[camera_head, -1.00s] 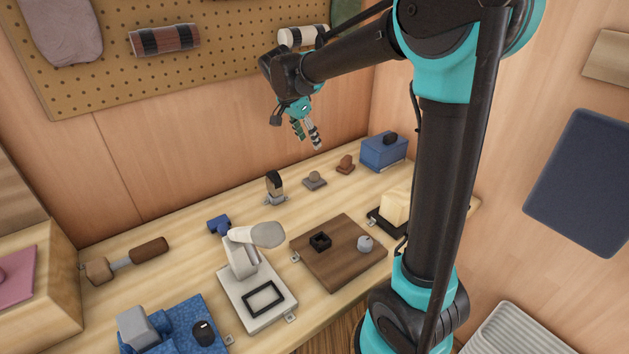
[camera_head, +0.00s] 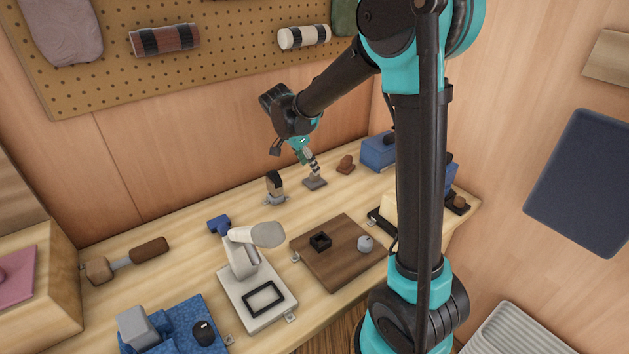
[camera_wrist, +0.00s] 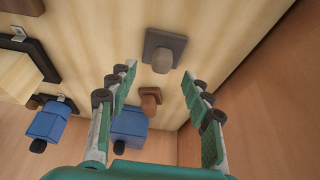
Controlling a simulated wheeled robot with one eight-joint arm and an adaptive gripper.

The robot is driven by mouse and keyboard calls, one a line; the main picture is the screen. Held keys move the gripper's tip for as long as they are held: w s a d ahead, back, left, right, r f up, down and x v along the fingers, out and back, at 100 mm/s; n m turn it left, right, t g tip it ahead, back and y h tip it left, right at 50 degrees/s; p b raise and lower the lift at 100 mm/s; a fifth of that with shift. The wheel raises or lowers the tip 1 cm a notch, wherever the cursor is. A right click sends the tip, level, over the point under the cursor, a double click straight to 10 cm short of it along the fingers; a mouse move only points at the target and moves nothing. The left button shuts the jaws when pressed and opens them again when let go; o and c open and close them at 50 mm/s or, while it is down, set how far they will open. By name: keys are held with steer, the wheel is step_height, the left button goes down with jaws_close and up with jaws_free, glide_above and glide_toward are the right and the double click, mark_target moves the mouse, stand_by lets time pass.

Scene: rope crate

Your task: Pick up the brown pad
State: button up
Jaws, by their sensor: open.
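A small reddish-brown pad with a knob (camera_head: 346,164) sits on the bench, left of a blue box. It also shows in the wrist view (camera_wrist: 150,97), between the lines of my fingers. A grey-brown square pad with a knob (camera_head: 315,183) sits to its left; in the wrist view this grey-brown pad (camera_wrist: 165,50) lies just beyond my fingertips. My gripper (camera_head: 314,168) is open and empty, low over the back of the bench by the grey-brown pad. Both fingers of my gripper (camera_wrist: 160,82) show spread apart in the wrist view.
A blue box (camera_head: 379,153) stands right of the reddish-brown pad. A dark-topped block (camera_head: 275,188) stands left of the grey-brown pad. A brown board (camera_head: 325,265) with small parts lies in front. The wall rises close behind. My arm hides part of the bench's right side.

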mark_target(315, 178)
steer(key=shift+w+x, duration=0.15)
steer(key=shift+x, duration=1.3)
steer(key=shift+w+x, duration=0.1)
steer(key=shift+x, duration=1.3)
steer(key=shift+d+r, duration=0.1)
steer(key=shift+d, duration=0.1)
steer(key=shift+c, duration=0.5)
jaws_close()
